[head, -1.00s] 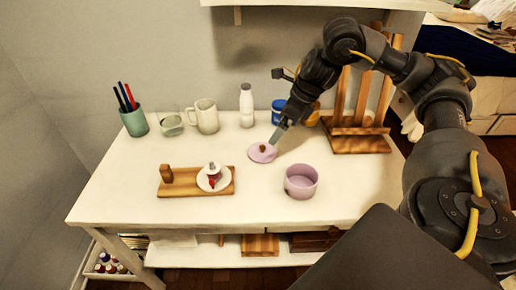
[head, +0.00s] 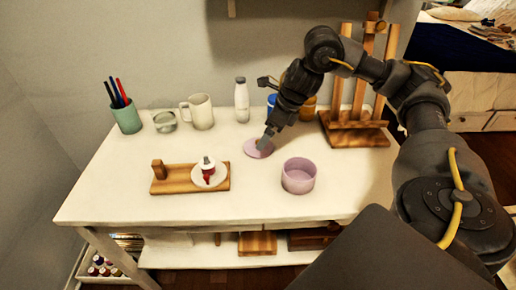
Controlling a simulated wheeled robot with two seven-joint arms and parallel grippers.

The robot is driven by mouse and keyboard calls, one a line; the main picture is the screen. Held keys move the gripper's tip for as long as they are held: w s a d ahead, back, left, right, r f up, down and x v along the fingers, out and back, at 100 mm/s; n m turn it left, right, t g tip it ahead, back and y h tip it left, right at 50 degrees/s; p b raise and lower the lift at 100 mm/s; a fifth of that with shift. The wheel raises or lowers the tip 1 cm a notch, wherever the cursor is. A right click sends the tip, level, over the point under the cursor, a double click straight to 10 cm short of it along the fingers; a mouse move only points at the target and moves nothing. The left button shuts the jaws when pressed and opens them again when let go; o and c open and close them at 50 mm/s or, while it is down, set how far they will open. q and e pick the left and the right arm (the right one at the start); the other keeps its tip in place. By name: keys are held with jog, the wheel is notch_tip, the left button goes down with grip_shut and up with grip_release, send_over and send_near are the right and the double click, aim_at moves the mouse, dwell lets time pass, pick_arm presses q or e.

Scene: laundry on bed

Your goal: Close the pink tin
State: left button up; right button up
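The pink tin (head: 299,178) stands open on the white table, and its inside shows from above. Its pink lid (head: 252,151) lies flat on the table behind and to the left of the tin. My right gripper (head: 265,140) points down at the lid, with its fingertips at the lid's middle where a small brown knob showed before. The fingers hide the knob, and I cannot tell whether they are closed on it. My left gripper is not in the head view.
A wooden board (head: 186,180) with a white dish and a small red-and-white item is left of the tin. A pen cup (head: 127,118), glass, mug (head: 198,111) and white bottle (head: 242,101) line the back. A wooden easel (head: 353,130) stands at the right. The front table area is clear.

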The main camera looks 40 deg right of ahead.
jog(key=shift+b+x, duration=0.55)
jog(key=shift+x, duration=2.1)
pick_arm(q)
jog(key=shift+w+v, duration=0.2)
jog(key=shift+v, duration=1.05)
pick_arm(e)
jog(key=shift+a, duration=0.15)
jog(key=shift+c, duration=0.4)
jog(key=c, duration=0.8)
jog(key=shift+r, duration=0.15)
